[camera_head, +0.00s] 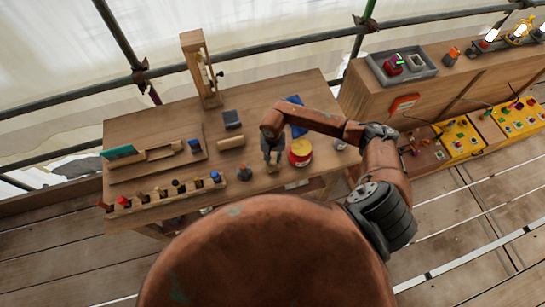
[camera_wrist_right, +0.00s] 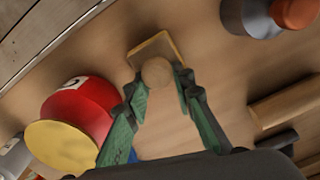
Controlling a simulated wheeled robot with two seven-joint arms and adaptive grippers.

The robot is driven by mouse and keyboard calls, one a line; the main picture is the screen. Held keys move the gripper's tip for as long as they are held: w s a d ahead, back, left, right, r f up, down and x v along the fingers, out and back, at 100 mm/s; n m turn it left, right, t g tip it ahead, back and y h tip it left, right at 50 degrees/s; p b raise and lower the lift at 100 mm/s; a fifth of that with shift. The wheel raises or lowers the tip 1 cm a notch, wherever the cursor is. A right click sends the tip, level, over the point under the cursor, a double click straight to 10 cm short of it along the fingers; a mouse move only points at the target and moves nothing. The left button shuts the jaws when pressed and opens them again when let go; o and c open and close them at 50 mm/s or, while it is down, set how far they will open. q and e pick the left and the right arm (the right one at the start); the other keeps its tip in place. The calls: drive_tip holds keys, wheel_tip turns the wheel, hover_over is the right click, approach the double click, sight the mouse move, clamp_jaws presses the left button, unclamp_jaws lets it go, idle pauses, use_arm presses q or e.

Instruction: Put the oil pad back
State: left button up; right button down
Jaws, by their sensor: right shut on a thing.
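A small square pad with a round wooden knob, which I take for the oil pad (camera_wrist_right: 150,47), is between the fingers of my right gripper (camera_wrist_right: 158,88). The fingers are shut on its knob. In the head view my right gripper (camera_head: 273,157) points down over the workbench, with the pad (camera_head: 274,169) small under its tips. I cannot tell whether the pad touches the bench top. A red tin with a yellow top (camera_head: 300,152) stands just right of the gripper; it also shows in the wrist view (camera_wrist_right: 85,108). My left gripper is not in view.
The wooden workbench (camera_head: 310,100) carries a grey and orange piece (camera_head: 244,173), a wooden cylinder (camera_head: 230,142), a dark block (camera_head: 232,119), a blue item (camera_head: 296,130) and a wooden rack of several tools (camera_head: 165,192). A tall wooden frame (camera_head: 197,75) stands at the back.

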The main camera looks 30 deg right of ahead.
drive_tip(key=shift+f, duration=0.15)
drive_tip(key=shift+f+b, duration=0.15)
drive_tip(key=shift+b, duration=0.15)
drive_tip(key=c, duration=1.7)
unclamp_jaws()
drive_tip(key=shift+o, duration=0.2)
drive_tip(key=shift+r+p, duration=0.3)
drive_tip(key=shift+r, duration=0.1)
wheel_tip(320, 180, up, 12)
drive_tip(key=b, duration=0.3)
drive_tip(key=shift+f, duration=0.2)
